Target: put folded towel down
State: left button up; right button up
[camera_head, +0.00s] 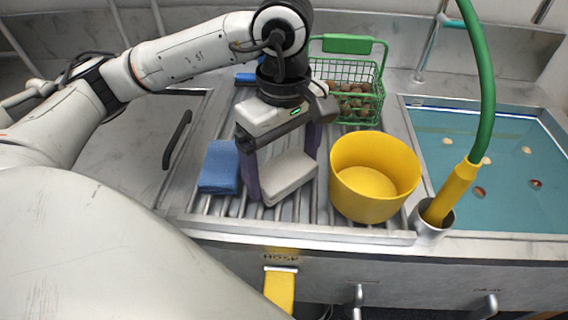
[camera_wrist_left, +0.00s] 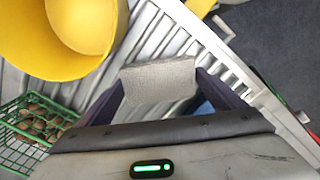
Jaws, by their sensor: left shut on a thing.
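The folded towel (camera_head: 288,178) is a light grey-beige pad between the fingers of my left gripper (camera_head: 284,182). The gripper is shut on it, low over the slatted metal rack (camera_head: 228,208). The towel also shows in the left wrist view (camera_wrist_left: 158,82), held between both dark fingers. I cannot tell whether its underside touches the slats. My right gripper is in neither view.
A blue folded cloth (camera_head: 220,167) lies just left of the towel. A yellow bucket (camera_head: 372,180) stands close on the right. A green wire basket of chestnuts (camera_head: 350,90) is behind. A teal water basin (camera_head: 500,165) and a green hose (camera_head: 484,80) are at the right.

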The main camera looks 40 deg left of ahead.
pick_arm(q)
jog(key=shift+f, duration=0.1)
jog(key=shift+f, duration=0.15)
jog(key=o, duration=0.9)
jog(key=shift+o, duration=0.2)
